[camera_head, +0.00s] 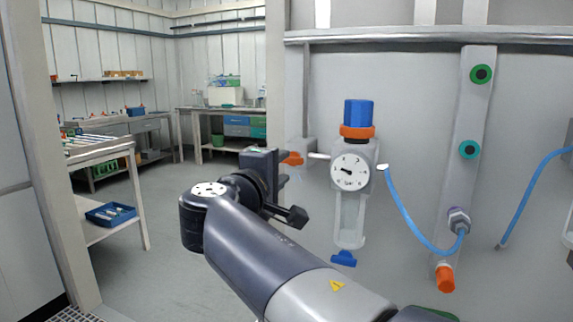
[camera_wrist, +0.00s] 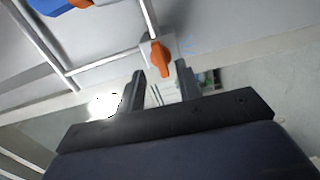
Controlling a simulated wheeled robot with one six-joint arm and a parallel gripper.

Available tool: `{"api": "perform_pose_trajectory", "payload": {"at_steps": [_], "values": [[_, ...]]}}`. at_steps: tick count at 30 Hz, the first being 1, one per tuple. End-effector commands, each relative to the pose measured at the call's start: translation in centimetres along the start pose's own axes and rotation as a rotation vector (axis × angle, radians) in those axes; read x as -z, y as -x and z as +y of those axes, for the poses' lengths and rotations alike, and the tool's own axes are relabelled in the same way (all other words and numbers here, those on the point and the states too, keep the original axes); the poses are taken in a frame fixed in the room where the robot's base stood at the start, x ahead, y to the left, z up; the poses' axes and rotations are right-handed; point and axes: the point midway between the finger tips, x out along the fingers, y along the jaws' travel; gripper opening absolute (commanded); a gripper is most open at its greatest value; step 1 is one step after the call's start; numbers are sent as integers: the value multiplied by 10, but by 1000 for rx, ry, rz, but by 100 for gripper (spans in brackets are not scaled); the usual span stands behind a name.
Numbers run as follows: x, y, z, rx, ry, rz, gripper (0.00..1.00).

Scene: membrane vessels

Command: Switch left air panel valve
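The air panel valve has an orange handle (camera_head: 293,158) on a small grey block at the left end of the air panel, left of the round pressure gauge (camera_head: 350,171). In the wrist view the orange handle (camera_wrist: 160,58) lies just ahead of my gripper (camera_wrist: 161,80), roughly between the lines of its two dark fingers. The fingers are apart with nothing between them. In the head view my gripper (camera_head: 285,181) is close to the valve, and my wrist partly hides it. I cannot tell whether a finger touches the handle.
A blue-topped regulator knob (camera_head: 358,113) with an orange ring sits above the gauge, and a clear bowl (camera_head: 350,215) hangs below it. A blue hose (camera_head: 405,212) loops right to a fitting. Workbenches (camera_head: 100,150) stand far left. The floor (camera_head: 150,270) between is clear.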

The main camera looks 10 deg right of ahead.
Motion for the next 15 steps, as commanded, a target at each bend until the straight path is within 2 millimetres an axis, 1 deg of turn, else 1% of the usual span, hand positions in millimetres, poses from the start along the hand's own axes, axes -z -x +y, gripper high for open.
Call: {"api": "perform_pose_trajectory", "payload": {"at_steps": [1, 3, 7, 12, 15], "values": [[1, 12, 1, 0, 0, 6, 34], [1, 25, 1, 0, 0, 6, 34], [1, 45, 0, 1, 0, 5, 34], [0, 62, 0, 1, 1, 3, 34], [0, 67, 0, 1, 1, 1, 34]]}}
